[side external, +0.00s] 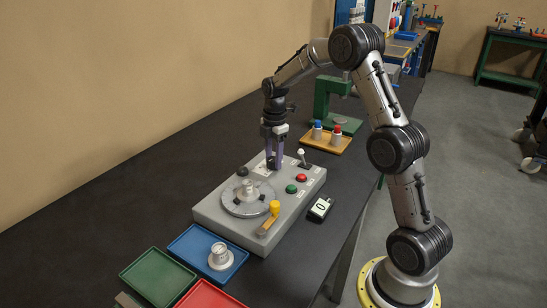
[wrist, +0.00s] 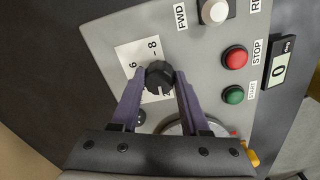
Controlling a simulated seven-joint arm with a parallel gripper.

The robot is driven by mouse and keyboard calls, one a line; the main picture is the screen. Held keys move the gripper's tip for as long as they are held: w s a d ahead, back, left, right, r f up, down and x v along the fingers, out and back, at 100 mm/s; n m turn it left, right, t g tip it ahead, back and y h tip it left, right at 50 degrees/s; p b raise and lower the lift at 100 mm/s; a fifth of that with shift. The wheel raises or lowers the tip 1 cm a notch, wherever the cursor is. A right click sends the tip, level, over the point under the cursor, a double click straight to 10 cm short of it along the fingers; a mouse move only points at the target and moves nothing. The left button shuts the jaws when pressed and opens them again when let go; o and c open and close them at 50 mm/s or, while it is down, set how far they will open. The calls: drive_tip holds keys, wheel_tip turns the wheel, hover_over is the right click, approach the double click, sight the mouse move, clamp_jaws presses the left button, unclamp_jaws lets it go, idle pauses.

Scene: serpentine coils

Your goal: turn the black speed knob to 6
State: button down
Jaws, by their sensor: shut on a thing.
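The black speed knob (wrist: 158,75) sits on a white dial card (wrist: 128,57) on the grey machine box. On the card I can read 6 and 8; a further figure at the knob's lower edge is partly hidden. A pale mark on the knob points down in the wrist view, away from the 6. My gripper (wrist: 159,78) is shut on the knob, one purple finger on each side.
Beside the knob are a white-topped lever (wrist: 214,12), a red stop button (wrist: 235,57), a green start button (wrist: 233,95) and a display (wrist: 280,70) showing 0. A round turntable (side external: 247,198) lies in front. Blue (side external: 203,243), green and red trays stand nearer the camera.

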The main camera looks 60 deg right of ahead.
drive_tip(key=m, duration=1.1)
drive_tip(key=shift+a, duration=0.1)
drive_tip(key=m, duration=0.5)
drive_tip(key=shift+a+m, duration=0.1)
drive_tip(key=shift+m, duration=0.3)
drive_tip(key=m, duration=0.6)
drive_tip(key=shift+w+g, duration=0.1)
drive_tip(key=shift+g, duration=0.2)
drive_tip(key=shift+c, duration=2)
unclamp_jaws()
